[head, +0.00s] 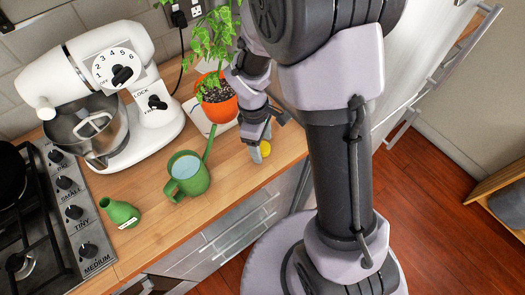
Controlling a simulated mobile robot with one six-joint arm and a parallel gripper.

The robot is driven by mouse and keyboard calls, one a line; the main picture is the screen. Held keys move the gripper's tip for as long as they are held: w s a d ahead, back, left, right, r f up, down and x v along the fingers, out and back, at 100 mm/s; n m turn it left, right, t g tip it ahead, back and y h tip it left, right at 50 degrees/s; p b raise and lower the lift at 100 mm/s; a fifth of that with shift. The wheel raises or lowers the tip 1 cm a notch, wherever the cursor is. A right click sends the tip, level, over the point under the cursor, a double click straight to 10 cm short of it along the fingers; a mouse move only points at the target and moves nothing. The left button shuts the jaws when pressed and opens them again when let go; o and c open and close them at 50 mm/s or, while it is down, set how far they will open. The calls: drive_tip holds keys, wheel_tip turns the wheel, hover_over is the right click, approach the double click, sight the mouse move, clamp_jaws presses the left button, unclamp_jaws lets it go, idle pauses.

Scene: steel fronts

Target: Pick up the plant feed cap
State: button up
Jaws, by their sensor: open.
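A small round yellow cap (265,148) lies on the wooden counter near its front edge, right of the watering can. I take it to be the plant feed cap. My gripper (261,147) is open and points down at the cap, with a grey fingertip close to its left side. Part of the cap is hidden by the finger, and I cannot tell whether they touch. A green bottle (119,213) with a pale label stands at the front left of the counter.
A green watering can (188,175) stands left of my gripper, its spout pointing toward the potted plant (218,102). A white stand mixer (118,95) is at the back left, a gas hob (60,215) at far left. Bare wooden counter (222,185) lies between the can and the cap.

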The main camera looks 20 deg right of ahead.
drive_tip(key=c, duration=1.4)
